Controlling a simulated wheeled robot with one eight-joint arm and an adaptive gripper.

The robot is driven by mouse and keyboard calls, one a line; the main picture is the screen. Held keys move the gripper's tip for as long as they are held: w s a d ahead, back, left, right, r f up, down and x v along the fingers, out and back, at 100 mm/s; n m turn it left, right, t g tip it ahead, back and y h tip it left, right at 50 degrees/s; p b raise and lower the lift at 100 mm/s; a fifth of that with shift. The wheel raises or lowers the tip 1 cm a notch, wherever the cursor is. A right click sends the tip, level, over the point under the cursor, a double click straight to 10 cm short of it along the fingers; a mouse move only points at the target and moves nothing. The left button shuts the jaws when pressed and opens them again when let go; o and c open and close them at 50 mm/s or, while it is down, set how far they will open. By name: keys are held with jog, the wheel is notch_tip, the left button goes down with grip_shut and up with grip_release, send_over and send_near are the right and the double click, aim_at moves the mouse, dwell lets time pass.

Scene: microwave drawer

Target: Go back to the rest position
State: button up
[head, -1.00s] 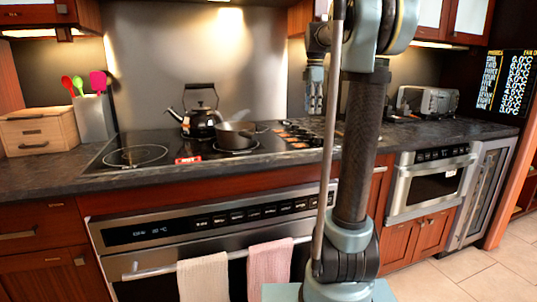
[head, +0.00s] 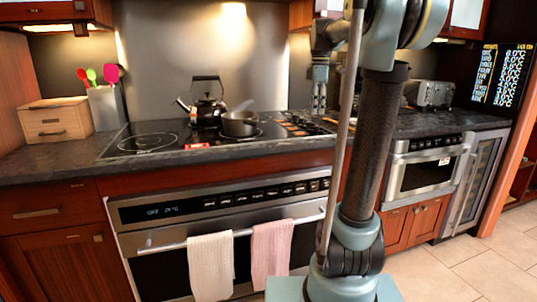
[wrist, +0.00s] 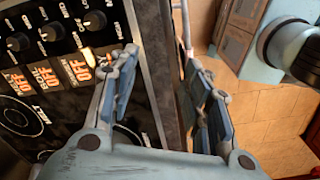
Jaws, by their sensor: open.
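My gripper (head: 319,98) hangs fingers-down above the right part of the cooktop in the head view, partly behind my own arm. In the wrist view my gripper (wrist: 160,95) shows its two fingers spread apart with nothing between them. Below the fingers lie the cooktop's knobs and orange OFF labels (wrist: 78,68), and the counter's front edge (wrist: 158,60) runs between the fingers. The microwave drawer (head: 425,172) is under the counter at the right and looks shut.
A black kettle (head: 208,108) and a pan (head: 240,124) stand on the cooktop (head: 150,143). A toaster (head: 429,93) is on the right counter. Two towels (head: 211,265) hang on the oven handle. A utensil holder (head: 106,107) and a wooden box (head: 54,121) stand left. The floor (head: 495,250) at the right is clear.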

jog(key=s+f+m+t, duration=0.2)
jog(key=s+f+m, duration=1.4)
jog(key=s+f, duration=1.4)
jog(key=shift+s+f+m, duration=0.15)
jog(key=shift+s+m, duration=0.25)
jog(key=shift+s, duration=0.1)
jog(key=shift+w+f, duration=0.2)
jog(key=shift+w, duration=0.25)
